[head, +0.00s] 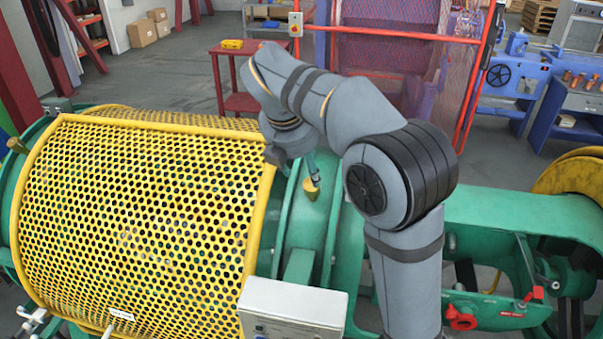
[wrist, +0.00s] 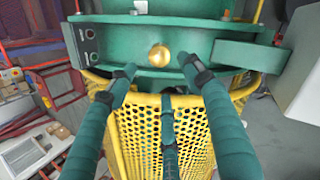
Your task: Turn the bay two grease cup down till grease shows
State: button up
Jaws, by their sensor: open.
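A brass-yellow grease cup (head: 312,190) stands on the green housing (head: 307,222), just right of the yellow perforated guard. In the wrist view the cup shows as a round golden knob (wrist: 158,56) on a green band. No bay number is readable on it. In the wrist view my gripper (wrist: 159,74) is open, with one teal finger on each side of the cup's line and a third below. The fingers look empty; contact with the cup cannot be told. Another brass-coloured cup-like piece (head: 17,146) stands at the far left.
The yellow perforated guard (head: 140,200) fills the left side. A pale control box (head: 292,309) stands in front of the housing. A red handle (head: 461,318) sits at lower right. A red cart (head: 240,75) and a red-framed mesh fence (head: 390,60) stand behind.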

aim_at(311, 184)
jog(key=b+x, duration=0.1)
jog(key=x, duration=0.9)
jog(key=shift+d, duration=0.2)
jog(key=c, duration=0.3)
jog(key=c, duration=0.7)
jog(key=shift+c, duration=0.6)
jog(key=shift+m, duration=0.4)
